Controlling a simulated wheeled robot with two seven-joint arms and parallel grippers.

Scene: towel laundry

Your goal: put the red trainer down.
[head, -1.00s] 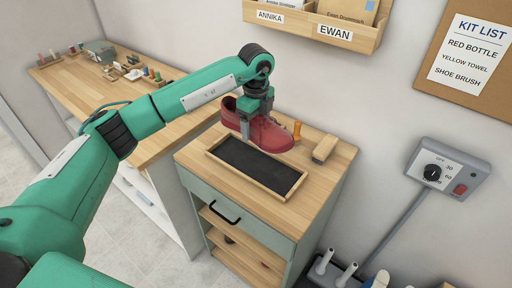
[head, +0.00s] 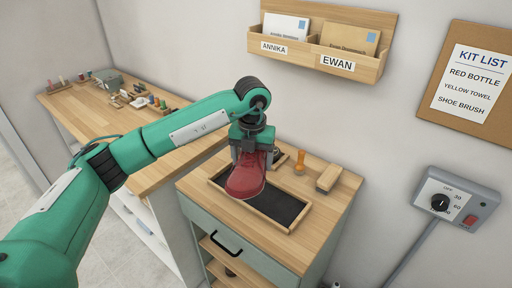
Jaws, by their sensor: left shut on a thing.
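The red trainer (head: 245,178) is in the head view, over the left part of the dark tray (head: 277,203) on the small wooden cabinet, its toe pointing toward the front. My left gripper (head: 252,150) is shut on the trainer from above, at its rear part. The trainer hides part of the tray, and I cannot tell whether its sole touches the tray. My right gripper is not in view.
An orange peg-like object (head: 299,163) and a shoe brush (head: 328,178) stand behind the tray. A wall letter rack (head: 320,60) hangs above. A control box (head: 455,205) is on the wall at right. A workbench (head: 150,178) with small items is at left.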

